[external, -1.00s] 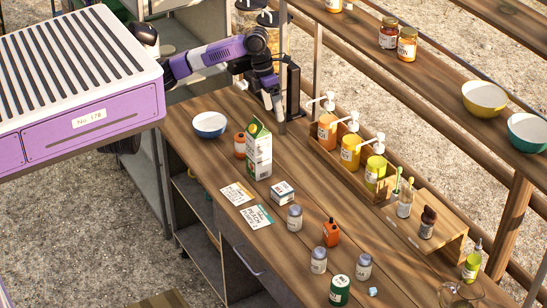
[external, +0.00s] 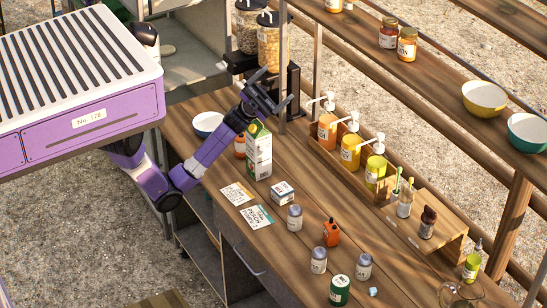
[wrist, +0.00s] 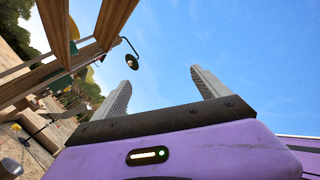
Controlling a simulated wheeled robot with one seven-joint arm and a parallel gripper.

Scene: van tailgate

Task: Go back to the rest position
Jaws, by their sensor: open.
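My gripper (external: 268,92) is raised above the back left part of the wooden counter (external: 300,250), its dark fingers apart and nothing between them. It points up, above and behind the green and white carton (external: 258,155). In the wrist view the two grey fingers (wrist: 160,88) stand wide apart against blue sky. My purple arm bends low beside the counter's left edge and rises across the white and blue bowl (external: 207,122), partly hiding it.
Cereal dispensers (external: 268,45) stand close behind my gripper, near a metal post. Pump bottles (external: 350,152) stand in a wooden rack to the right. Cards (external: 257,217), jars and small bottles lie or stand on the counter. A shelf with bowls (external: 484,98) runs above at right.

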